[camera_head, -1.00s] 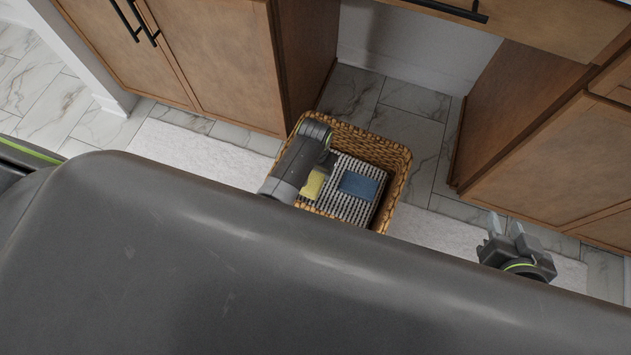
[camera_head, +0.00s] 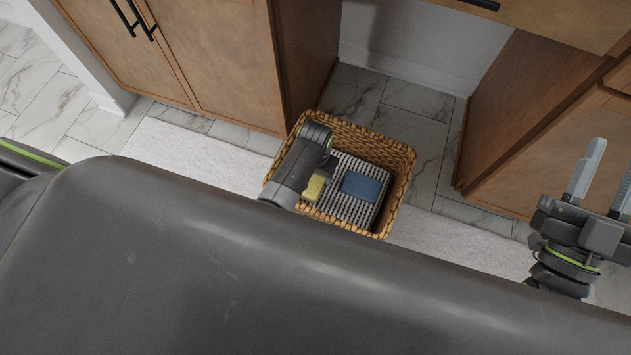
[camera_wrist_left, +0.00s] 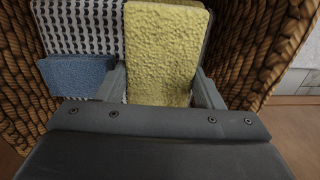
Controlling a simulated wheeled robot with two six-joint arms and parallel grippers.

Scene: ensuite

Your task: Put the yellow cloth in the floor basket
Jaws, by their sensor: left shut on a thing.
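The yellow cloth (camera_head: 314,187) is in the wicker floor basket (camera_head: 396,163), at its left side. My left gripper (camera_head: 325,172) reaches down into the basket and is shut on the cloth. In the left wrist view the yellow cloth (camera_wrist_left: 163,55) lies between the two fingers, over a black-and-white patterned cloth. I cannot tell whether it rests on that cloth or hangs just above it. My right gripper (camera_head: 606,182) is at the right edge, its fingers apart and pointing up, with nothing seen between them.
A folded blue cloth (camera_head: 361,186) and the patterned cloth (camera_head: 345,207) lie in the basket. Wooden cabinets (camera_head: 215,60) stand behind at left and right (camera_head: 540,120). A white mat (camera_head: 190,150) lies on the marble floor. My own dark body fills the foreground.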

